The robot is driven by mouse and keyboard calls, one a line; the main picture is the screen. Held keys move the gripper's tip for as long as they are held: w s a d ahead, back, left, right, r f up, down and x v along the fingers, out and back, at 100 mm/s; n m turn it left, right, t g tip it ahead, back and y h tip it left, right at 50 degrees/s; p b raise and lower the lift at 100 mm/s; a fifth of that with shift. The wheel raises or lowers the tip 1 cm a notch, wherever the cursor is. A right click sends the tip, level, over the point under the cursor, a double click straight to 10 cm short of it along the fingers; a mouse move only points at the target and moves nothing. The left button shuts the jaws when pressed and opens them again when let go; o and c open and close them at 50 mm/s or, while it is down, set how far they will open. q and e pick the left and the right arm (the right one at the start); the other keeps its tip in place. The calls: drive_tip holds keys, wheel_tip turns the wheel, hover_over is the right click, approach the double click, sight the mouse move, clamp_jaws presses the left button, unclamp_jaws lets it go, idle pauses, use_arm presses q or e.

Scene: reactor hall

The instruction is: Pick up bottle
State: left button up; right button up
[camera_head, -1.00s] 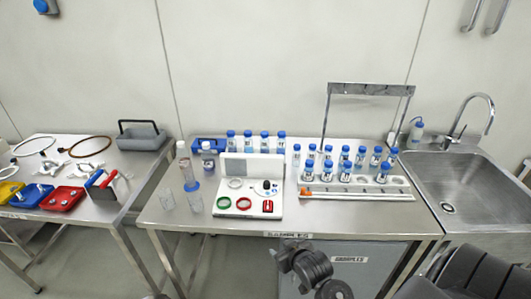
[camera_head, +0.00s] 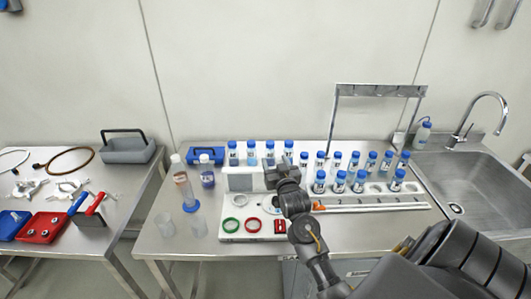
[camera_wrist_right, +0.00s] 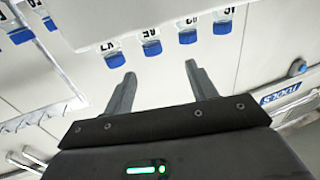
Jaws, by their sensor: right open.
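Several blue-capped, labelled bottles stand upright on the steel table. A back row (camera_head: 251,152) stands behind the white panel, and a larger group (camera_head: 337,180) stands in the white rack (camera_head: 415,207) to its right. My right gripper (camera_head: 281,166) is over the white device, close in front of the back row's right end, where it partly hides what is behind it. In the right wrist view its two fingers (camera_wrist_right: 160,75) are spread with nothing between them. A labelled blue-capped bottle (camera_wrist_right: 152,45) and others lie just beyond the fingertips, apart from them. My left gripper is out of view.
A white device (camera_head: 240,226) with green and red rings sits below my right gripper. A metal frame (camera_head: 380,90) rises behind the rack. A wash bottle (camera_head: 421,136) stands by the sink (camera_head: 480,178).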

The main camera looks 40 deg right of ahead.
sight(271, 148)
drive_tip(key=w+d, duration=0.1)
drive_tip(key=w+d+p, duration=0.1)
drive_tip(key=shift+w+d+r, duration=0.2)
drive_tip(key=shift+w+d, duration=0.1)
drive_tip(key=shift+w+d+f, duration=0.15)
drive_tip(key=shift+w+f, duration=0.1)
drive_tip(key=shift+w, duration=0.45)
drive_tip(key=shift+r+p, duration=0.15)
drive_tip(key=shift+p, duration=0.15)
drive_tip(key=shift+w+d+p, duration=0.2)
drive_tip(key=shift+w+p, duration=0.1)
drive_tip(key=shift+p, duration=0.1)
drive_tip(key=x, duration=0.1)
drive_tip(key=p+x, duration=0.1)
drive_tip(key=x, duration=0.1)
drive_tip(key=shift+w+d+f, duration=0.2)
drive_tip(key=shift+f, duration=0.15)
drive_tip(key=shift+w+d+p, duration=0.15)
drive_tip(key=shift+w+p, duration=0.15)
drive_tip(key=shift+w, duration=0.05)
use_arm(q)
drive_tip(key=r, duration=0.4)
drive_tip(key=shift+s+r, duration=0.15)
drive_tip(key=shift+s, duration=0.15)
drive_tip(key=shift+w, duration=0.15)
use_arm(e)
drive_tip(key=c, duration=1.1)
